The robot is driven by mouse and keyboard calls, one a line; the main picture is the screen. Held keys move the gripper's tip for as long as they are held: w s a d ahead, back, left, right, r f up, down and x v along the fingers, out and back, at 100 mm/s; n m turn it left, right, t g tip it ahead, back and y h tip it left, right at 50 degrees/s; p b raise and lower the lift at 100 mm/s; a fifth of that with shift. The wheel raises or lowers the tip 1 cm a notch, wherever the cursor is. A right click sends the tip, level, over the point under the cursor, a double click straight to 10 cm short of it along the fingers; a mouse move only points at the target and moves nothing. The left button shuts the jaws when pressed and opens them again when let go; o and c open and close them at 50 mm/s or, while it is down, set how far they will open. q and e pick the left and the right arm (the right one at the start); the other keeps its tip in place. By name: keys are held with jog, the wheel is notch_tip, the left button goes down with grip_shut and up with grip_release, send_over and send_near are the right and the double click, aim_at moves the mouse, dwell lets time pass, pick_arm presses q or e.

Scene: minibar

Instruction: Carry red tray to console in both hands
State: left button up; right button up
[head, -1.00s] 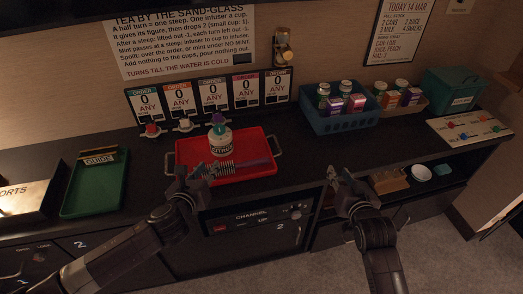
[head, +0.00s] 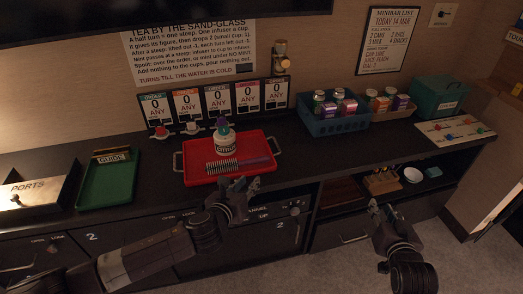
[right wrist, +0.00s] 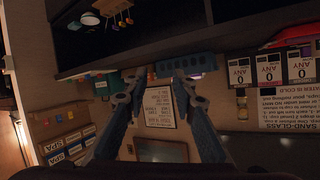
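The red tray (head: 200,176) lies flat on the dark counter, with a metal handle at its left and right ends. On it stand a white labelled jar (head: 225,146) with a purple and teal item at its top, and a dark purple item with a ribbed, coil-like part (head: 222,167) lying in front. My left gripper (head: 240,184) is in front of the tray's front edge, apart from both handles, and looks open and empty. My right gripper (head: 380,207) is right of the tray, before the lower shelf. Its fingers are apart and empty in the right wrist view (right wrist: 160,82).
A green tray (head: 88,197) and a ports box (head: 30,194) stand left. Order cards (head: 215,102) stand behind the red tray. A blue basket (head: 335,126), a teal box (head: 440,97) and a board with coloured pieces (head: 455,131) are right. Counter between tray and basket is clear.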

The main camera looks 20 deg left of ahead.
pick_arm(q)
jog(key=shift+s+d, duration=0.15)
jog(key=shift+d, duration=0.2)
pick_arm(e)
jog(key=v, duration=1.2)
pick_arm(q)
jog(key=shift+f, duration=0.1)
